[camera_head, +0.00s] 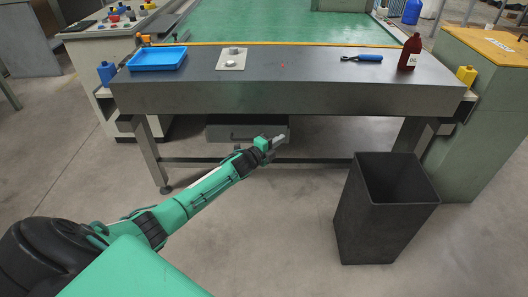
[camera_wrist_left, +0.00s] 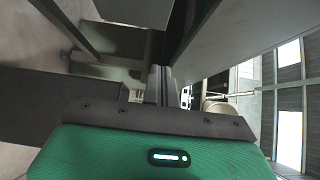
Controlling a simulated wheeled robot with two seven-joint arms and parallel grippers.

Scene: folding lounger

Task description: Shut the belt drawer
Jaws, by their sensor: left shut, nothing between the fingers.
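The grey drawer (camera_head: 222,133) hangs below the workbench top, left of centre in the head view, with a handle on its front. Part of its right side is hidden by my gripper. How far it stands out is hard to tell. My left gripper (camera_head: 279,141) is in front of the drawer's right end, shut and empty. Whether it touches the drawer cannot be told. In the left wrist view the shut fingers (camera_wrist_left: 161,85) point toward dark grey panels close ahead. My right gripper is not in view.
The workbench (camera_head: 290,95) carries a blue tray (camera_head: 158,58), a blue-handled tool (camera_head: 362,58) and a dark red bottle (camera_head: 410,52). A black bin (camera_head: 370,220) stands on the floor at the right. A crossbar runs low under the bench. The floor between arm and bin is clear.

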